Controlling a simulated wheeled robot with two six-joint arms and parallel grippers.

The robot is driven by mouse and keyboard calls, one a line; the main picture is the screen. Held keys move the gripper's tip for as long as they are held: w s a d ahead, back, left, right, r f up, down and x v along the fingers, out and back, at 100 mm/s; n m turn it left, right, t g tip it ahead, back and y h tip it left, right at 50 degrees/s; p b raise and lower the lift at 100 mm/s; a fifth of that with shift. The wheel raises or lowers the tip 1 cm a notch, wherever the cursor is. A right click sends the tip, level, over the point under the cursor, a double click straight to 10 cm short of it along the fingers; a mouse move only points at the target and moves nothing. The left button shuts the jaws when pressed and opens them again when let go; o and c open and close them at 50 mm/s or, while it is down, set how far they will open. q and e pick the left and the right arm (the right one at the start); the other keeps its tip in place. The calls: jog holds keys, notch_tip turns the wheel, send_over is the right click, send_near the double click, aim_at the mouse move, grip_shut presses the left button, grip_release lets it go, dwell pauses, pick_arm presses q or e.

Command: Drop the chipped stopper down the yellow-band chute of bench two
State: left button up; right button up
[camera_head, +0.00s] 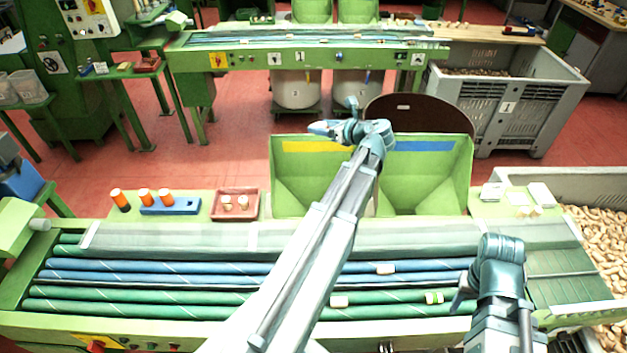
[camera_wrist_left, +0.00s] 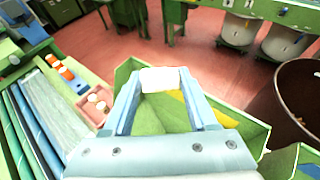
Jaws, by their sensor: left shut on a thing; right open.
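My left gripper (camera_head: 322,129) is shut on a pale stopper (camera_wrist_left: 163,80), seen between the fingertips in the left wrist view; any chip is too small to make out. In the head view the stopper cannot be told apart from the gripper. The gripper is above the green yellow-band chute (camera_head: 296,180) on the near bench, close to its yellow band (camera_head: 318,146). The band also shows beneath the gripper in the left wrist view (camera_wrist_left: 184,112). My right gripper (camera_head: 462,291) is open and empty over the right part of the rollers.
A blue-band chute (camera_head: 445,180) adjoins on the right, partly behind my left arm. Several stoppers lie on the rollers (camera_head: 386,269). A reddish tray (camera_head: 221,212) with stoppers and orange-topped items (camera_head: 118,197) stand left. A far bench (camera_head: 340,58) and grey crate (camera_head: 510,110) are beyond.

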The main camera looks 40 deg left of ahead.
pick_arm(q)
jog(key=shift+f, duration=0.1)
notch_tip(320, 180, down, 6)
jog(key=b, duration=0.6)
jog(key=o, duration=1.4)
jog(key=shift+c, duration=0.2)
jog(key=p+v, duration=0.5)
jog(key=v, duration=0.9)
